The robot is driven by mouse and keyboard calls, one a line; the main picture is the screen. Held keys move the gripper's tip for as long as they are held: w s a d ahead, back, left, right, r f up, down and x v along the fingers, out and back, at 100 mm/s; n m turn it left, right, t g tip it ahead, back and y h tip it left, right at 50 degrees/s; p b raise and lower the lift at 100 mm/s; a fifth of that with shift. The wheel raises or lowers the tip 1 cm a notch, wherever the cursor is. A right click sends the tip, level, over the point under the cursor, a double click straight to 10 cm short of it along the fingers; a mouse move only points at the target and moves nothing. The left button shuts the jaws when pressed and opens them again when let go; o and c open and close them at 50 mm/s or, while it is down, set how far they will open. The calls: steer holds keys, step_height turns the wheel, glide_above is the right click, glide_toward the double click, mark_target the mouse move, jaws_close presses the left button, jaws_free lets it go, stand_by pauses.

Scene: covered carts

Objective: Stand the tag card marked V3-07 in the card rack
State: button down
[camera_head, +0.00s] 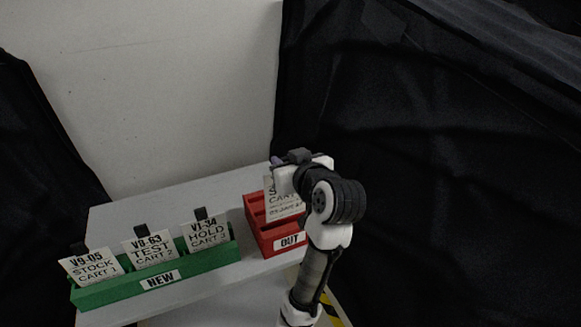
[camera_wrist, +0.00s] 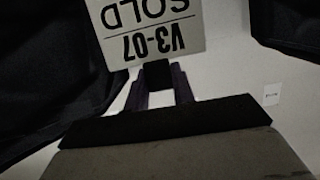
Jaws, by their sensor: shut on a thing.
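The tag card V3-07 (camera_wrist: 150,35) fills the top of the wrist view, upside down, reading SOLD. My gripper (camera_wrist: 157,78) is shut on the black tab at its edge. In the head view the pale card (camera_head: 284,206) hangs below my gripper (camera_head: 277,163), partly hidden by my arm. It is at the red rack (camera_head: 256,226) labelled OUT, in front of or over its slots. I cannot tell whether its lower edge is inside a slot. The green rack (camera_head: 105,293) labelled NEW stands to the left.
The green rack holds three cards: V9-05 (camera_head: 92,267), V0-63 (camera_head: 150,249) and V1-34 (camera_head: 206,234). Both racks stand on a grey cart top (camera_head: 165,203). Black covers (camera_head: 440,150) hang at the right and left. A pale wall is behind.

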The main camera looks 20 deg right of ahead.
steer(key=shift+w+f, duration=0.15)
steer(key=shift+w, duration=0.45)
step_height(320, 180, down, 8)
steer(key=b, duration=0.6)
steer(key=shift+w, duration=0.15)
steer(key=shift+b, duration=0.3)
steer(key=shift+f+b, duration=0.55)
steer(key=shift+f, duration=0.35)
steer(key=c, duration=1.1)
jaws_free()
